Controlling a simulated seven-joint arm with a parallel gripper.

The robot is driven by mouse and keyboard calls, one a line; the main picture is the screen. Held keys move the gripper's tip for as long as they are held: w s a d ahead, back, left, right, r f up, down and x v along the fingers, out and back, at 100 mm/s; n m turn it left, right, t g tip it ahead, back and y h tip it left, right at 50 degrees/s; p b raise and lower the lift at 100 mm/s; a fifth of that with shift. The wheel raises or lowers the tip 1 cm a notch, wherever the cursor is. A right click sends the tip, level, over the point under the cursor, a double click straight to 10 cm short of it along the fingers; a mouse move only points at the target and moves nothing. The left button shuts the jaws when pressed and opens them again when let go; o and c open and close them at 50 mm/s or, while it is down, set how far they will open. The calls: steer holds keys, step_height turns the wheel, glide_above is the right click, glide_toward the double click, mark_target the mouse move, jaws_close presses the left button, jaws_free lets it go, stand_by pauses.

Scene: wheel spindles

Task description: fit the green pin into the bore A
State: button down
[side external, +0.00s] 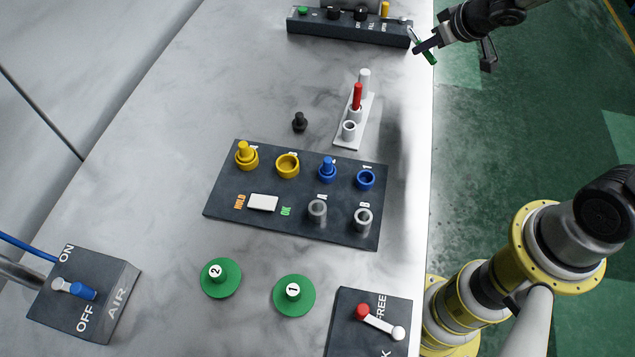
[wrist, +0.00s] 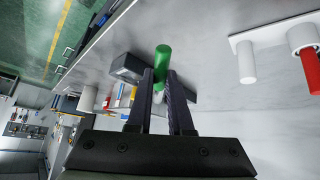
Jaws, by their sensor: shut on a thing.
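My gripper (side external: 427,45) is at the top right of the side external view, past the table's right edge. It is shut on the green pin (side external: 431,58), which is tilted there. In the wrist view the green pin (wrist: 163,62) sticks out beyond the fingertips (wrist: 160,78), and its pale lower part shows between the fingers. Bore A (side external: 318,211) is a grey collar on the dark plate (side external: 226,208), beside the letter A. A similar collar by the letter B (side external: 363,218) stands to its right. My gripper is far from both and bore A is out of the wrist view.
A white rack (side external: 345,142) holds a red pin (side external: 357,97) and a white one. Yellow and blue collars sit along the plate's far row, two with pins. A black knob (side external: 300,123), green discs (side external: 294,296), switch boxes (side external: 113,300) and a dark back block (side external: 345,29) stand around.

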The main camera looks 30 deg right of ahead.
steer(key=shift+s+d+f+m, duration=0.2)
steer(key=shift+d+m, duration=0.1)
steer(key=shift+d, duration=0.05)
steer(key=s+d+f+m+g+h, duration=0.25)
steer(key=s+f+m+g, duration=0.45)
steer(key=s, duration=0.4)
steer(key=s+a+m+g+y, duration=0.2)
steer(key=s+a+m+y, duration=0.3)
steer(key=s+a+m, duration=0.4)
step_height(320, 180, up, 10)
steer(key=r+m+t+y, duration=0.1)
steer(key=m+t+y, duration=0.2)
steer(key=y, duration=0.9)
glide_above(325, 204)
steer(key=shift+f, duration=4.05)
steer(key=shift+f, duration=0.1)
